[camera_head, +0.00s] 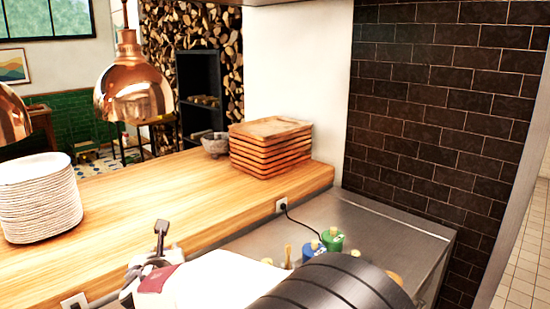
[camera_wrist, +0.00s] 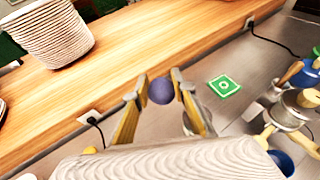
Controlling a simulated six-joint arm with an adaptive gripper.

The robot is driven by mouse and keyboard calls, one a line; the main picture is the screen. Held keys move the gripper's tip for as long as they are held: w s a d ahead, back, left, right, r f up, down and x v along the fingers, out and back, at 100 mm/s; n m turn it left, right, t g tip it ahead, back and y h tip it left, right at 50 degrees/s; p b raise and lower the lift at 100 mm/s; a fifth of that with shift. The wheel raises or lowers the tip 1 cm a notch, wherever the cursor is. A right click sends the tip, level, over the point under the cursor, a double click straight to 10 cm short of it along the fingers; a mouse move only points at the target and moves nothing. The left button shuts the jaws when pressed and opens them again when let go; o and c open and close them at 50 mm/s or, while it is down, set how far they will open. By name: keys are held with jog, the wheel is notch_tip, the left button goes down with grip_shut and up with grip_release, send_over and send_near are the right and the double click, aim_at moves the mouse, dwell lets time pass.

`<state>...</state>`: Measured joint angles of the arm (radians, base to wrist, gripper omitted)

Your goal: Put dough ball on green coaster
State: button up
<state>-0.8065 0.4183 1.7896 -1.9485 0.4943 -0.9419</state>
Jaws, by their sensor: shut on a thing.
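In the wrist view, my gripper (camera_wrist: 161,88) is shut on a small purple ball, the dough ball (camera_wrist: 160,91), held between its two fingertips. The ball shows in front of the counter's edge; its height above the steel surface is hard to tell. The green coaster (camera_wrist: 224,86) is a flat green square with a pale ring mark, lying on the steel worktop to the right of the gripper. The ball and the coaster are apart. I cannot make out the ball or the coaster in the head view.
A wooden counter (camera_head: 110,210) runs behind the steel worktop (camera_head: 385,235). It carries a plate stack (camera_head: 40,200) and stacked wooden trays (camera_head: 270,148). A green-topped container (camera_head: 332,238) and a blue one (camera_head: 313,250) stand on the worktop. A cord (camera_wrist: 275,43) hangs near the coaster.

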jog(key=s+d+r+n+y, duration=0.1)
jog(key=s+d+r, duration=0.2)
jog(key=s+r, duration=0.3)
jog(key=s+d+r+n+g+y, duration=0.1)
jog(key=s+d+r+n+y, duration=0.1)
jog(key=s+d+r, duration=0.2)
jog(key=s+d+r+n+g+y, duration=0.1)
jog(key=s+d+r, duration=0.2)
jog(key=s+r, duration=0.6)
jog(key=shift+s+d+y, duration=0.3)
jog(key=shift+s, duration=0.7)
dwell(0.4)
dwell(0.5)
